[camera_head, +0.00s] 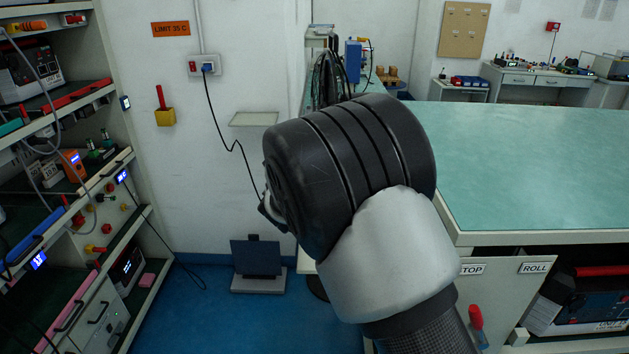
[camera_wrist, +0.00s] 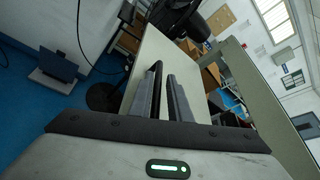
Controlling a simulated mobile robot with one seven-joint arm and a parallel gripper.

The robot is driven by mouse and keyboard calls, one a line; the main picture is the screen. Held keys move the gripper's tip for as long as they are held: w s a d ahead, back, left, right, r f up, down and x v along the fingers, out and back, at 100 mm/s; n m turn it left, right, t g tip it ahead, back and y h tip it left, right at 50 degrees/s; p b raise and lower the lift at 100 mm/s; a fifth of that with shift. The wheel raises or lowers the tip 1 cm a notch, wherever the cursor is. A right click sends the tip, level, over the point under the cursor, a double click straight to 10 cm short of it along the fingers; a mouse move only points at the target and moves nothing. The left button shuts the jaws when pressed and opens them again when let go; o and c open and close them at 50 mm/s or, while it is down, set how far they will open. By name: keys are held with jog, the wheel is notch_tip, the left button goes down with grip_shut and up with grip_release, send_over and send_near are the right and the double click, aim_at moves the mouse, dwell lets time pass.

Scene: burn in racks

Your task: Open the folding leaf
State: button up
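A pale flat panel (camera_wrist: 158,48) fills the middle of the wrist view, beyond my fingers. It may be the folding leaf, but I cannot tell for sure. My gripper (camera_wrist: 165,76) shows there as two dark fingers with a narrow gap, and pale surface shows between them. I see nothing held, and I cannot tell whether the fingertips touch the panel. In the head view my forearm and wrist hide the gripper and most of the panel. A narrow pale strip (camera_head: 306,262) shows just left of my arm.
Equipment racks (camera_head: 85,120) stand at left. A dark box on a grey base (camera_head: 257,262) sits by the wall, below a small wall shelf (camera_head: 253,119). Blue floor (camera_head: 215,320) is clear at centre left.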

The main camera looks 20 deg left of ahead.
jog(key=v, duration=1.7)
jog(key=shift+s, duration=0.15)
